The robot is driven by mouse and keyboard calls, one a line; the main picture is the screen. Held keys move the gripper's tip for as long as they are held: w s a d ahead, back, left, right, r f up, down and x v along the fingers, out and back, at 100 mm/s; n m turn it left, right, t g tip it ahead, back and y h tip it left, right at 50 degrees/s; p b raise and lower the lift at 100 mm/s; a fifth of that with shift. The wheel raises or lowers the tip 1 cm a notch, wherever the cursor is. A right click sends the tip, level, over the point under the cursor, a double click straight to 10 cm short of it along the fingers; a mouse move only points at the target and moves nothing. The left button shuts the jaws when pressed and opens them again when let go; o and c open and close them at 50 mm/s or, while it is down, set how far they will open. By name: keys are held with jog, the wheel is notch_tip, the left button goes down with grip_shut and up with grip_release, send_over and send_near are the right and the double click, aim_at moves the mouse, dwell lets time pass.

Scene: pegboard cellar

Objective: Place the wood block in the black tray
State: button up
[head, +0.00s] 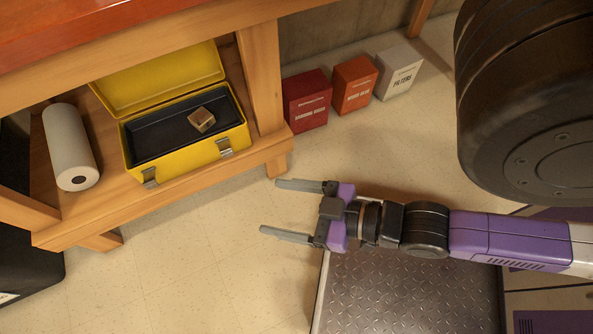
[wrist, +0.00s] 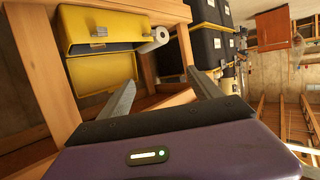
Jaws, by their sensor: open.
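The wood block (head: 201,119) is a small brown cube. It lies in the black tray (head: 158,136), toward its right end, in the head view. The tray sits inside an open yellow toolbox (head: 188,161) on the low wooden shelf. My gripper (head: 270,207) is open and empty, to the right of and below the toolbox in the head view, apart from the block.
A white paper roll (head: 70,147) lies left of the toolbox. A wooden post (head: 261,75) stands to its right. Red (head: 306,101), orange (head: 354,85) and white (head: 398,73) boxes stand on the floor. Black cases (wrist: 208,48) are stacked in the wrist view. Open floor (head: 190,250) lies before the shelf.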

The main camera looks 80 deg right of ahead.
jog(key=shift+n+y, duration=0.4)
jog(key=shift+y, duration=0.1)
jog(key=s+r, duration=0.1)
jog(key=r, duration=0.1)
jog(key=s+a+r, duration=0.1)
jog(key=s, duration=0.1)
jog(key=shift+a+r, duration=0.2)
jog(key=shift+r, duration=0.2)
